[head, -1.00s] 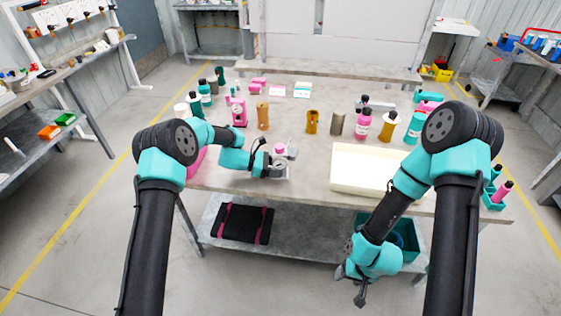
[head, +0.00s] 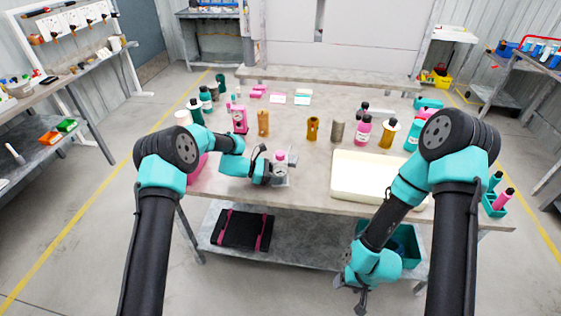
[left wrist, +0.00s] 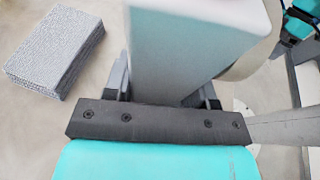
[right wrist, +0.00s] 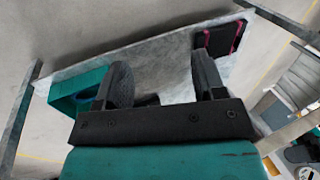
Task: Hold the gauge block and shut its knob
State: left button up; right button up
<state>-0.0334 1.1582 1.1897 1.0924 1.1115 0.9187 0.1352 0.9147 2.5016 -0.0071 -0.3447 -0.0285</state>
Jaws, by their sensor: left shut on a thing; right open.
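The gauge block (head: 281,180) is a small grey piece near the front edge of the table in the head view, with a pink knob (head: 280,158) on top. My left gripper (head: 275,174) is shut on it from the left. In the left wrist view, a large pale grey and teal body (left wrist: 165,65) fills the space between the left fingers, and the knob cannot be made out there. My right gripper (head: 352,296) is open and empty, hanging low in front of the table. In the right wrist view its fingers (right wrist: 160,80) stand wide apart.
A cream tray (head: 345,190) lies to the right of the block. Several bottles and cylinders stand behind, including a pink bottle (head: 362,132). A grey textured block (left wrist: 55,50) lies near the left gripper. A teal bin (right wrist: 72,95) is on the lower shelf.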

jog(key=w+a+r+n, duration=0.3)
jog(key=w+a+n, duration=0.1)
jog(key=a+n, duration=0.6)
jog(key=w+a+r+n+t+y, duration=0.1)
jog(key=w+a+r+n+t, duration=0.25)
jog(key=w+r, duration=0.85)
jog(key=w+a+r+n+t+y, duration=0.1)
jog(key=w+a+r+n+t, duration=0.25)
jog(key=w+r, duration=0.85)
jog(key=w+d+r+n+t, duration=0.15)
jog(key=w+r, duration=0.25)
jog(key=r, duration=0.7)
jog(key=w+r+n+t, duration=0.2)
jog(key=w+r, duration=0.2)
jog(key=r, duration=0.7)
jog(key=w+d+r+n+t, duration=0.15)
jog(key=w+r, duration=0.25)
jog(key=r, duration=0.8)
jog(key=s+a+f+g+h, duration=0.2)
jog(key=f+g, duration=0.4)
jog(key=f, duration=0.6)
jog(key=s+a+f+m+g+h, duration=0.1)
jog(key=a+f+g+h, duration=0.3)
jog(key=f, duration=0.7)
jog(key=s+a+g, duration=0.1)
jog(key=g, duration=0.1)
jog(key=shift+s+a+f+g, duration=0.15)
jog(key=shift+a+f+g, duration=0.05)
jog(key=shift+f+g, duration=0.2)
